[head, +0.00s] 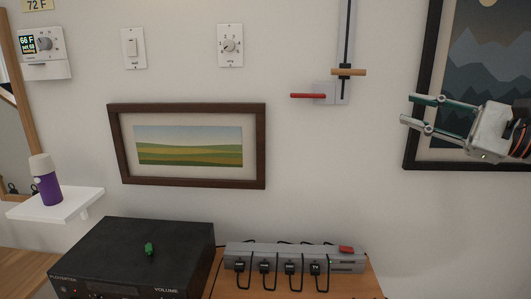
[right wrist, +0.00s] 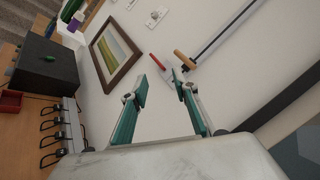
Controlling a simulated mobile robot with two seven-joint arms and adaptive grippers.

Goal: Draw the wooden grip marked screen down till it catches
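The wooden grip (head: 348,72) is a short light-brown bar across a dark vertical rod, low on a grey wall plate. No marking on it is legible. A red lever (head: 308,96) sticks out left from a grey block (head: 325,92) just below it. My right gripper (head: 408,109) is open and empty, to the right of the grip and slightly lower, apart from it, in front of the framed picture. In the right wrist view the grip (right wrist: 185,60) and red lever (right wrist: 160,63) show beyond the open fingers (right wrist: 160,86). My left gripper is not in view.
A mountain picture (head: 480,75) hangs at right, a landscape picture (head: 260,146) at left. A dial (head: 230,46), a switch (head: 132,48) and a thermostat (head: 45,52) are on the wall. Below are a black amplifier (head: 130,250) and a power strip (head: 230,252). Wall between grip and gripper is clear.

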